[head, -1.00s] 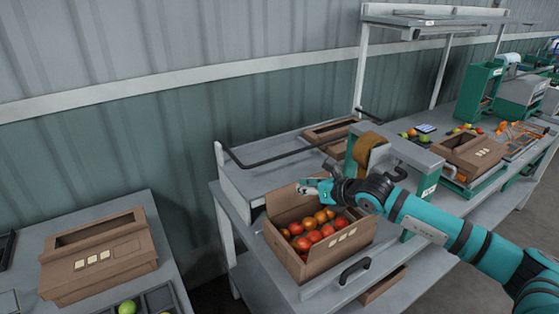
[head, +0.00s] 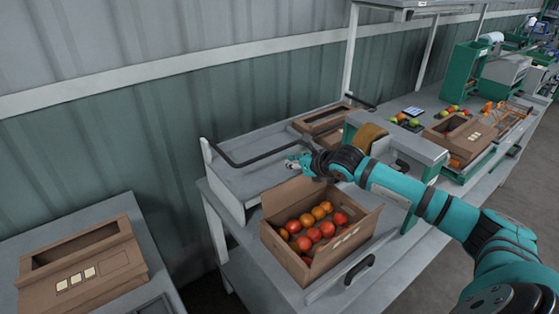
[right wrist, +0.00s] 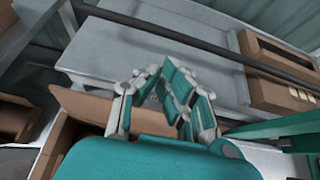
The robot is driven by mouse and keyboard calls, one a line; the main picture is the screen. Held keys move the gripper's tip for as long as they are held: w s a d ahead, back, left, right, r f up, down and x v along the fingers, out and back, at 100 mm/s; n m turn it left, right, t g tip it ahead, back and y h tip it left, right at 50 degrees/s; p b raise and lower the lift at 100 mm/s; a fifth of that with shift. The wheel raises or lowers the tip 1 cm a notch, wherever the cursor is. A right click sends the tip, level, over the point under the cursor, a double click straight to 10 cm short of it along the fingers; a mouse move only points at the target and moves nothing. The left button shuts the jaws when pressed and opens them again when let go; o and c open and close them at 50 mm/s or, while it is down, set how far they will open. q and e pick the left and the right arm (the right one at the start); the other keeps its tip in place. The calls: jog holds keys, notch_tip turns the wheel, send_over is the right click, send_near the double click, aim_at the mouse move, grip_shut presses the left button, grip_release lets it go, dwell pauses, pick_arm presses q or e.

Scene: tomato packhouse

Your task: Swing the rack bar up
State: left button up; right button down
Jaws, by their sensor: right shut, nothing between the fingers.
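The rack bar (head: 262,157) is a thin dark bar with a bent left end, lying low along the back of the grey bench. In the right wrist view the bar (right wrist: 228,60) crosses the picture at a slant, beyond my fingertips. My right gripper (head: 292,163) is past the back flap of the tomato carton, close to the bar on its near side. Its fingers (right wrist: 157,80) are shut with nothing between them. I cannot tell whether they touch the bar. The bar's right part is partly hidden behind my gripper and arm. My left gripper is not in view.
An open carton of tomatoes (head: 352,244) stands under my right forearm. Another carton (head: 325,120) lies at the back of the bench, beside the green-and-grey machine (head: 425,150). A carton (head: 85,270) sits on the left table. The bench area under the bar is clear.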

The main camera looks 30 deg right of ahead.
jog(key=p+x, duration=0.1)
jog(key=x, duration=0.4)
jog(key=shift+w, duration=0.4)
jog(key=shift+w+a+f+p, duration=0.1)
jog(key=shift+w+f+p, duration=0.25)
jog(key=shift+w+f, duration=0.15)
jog(key=shift+w, duration=0.2)
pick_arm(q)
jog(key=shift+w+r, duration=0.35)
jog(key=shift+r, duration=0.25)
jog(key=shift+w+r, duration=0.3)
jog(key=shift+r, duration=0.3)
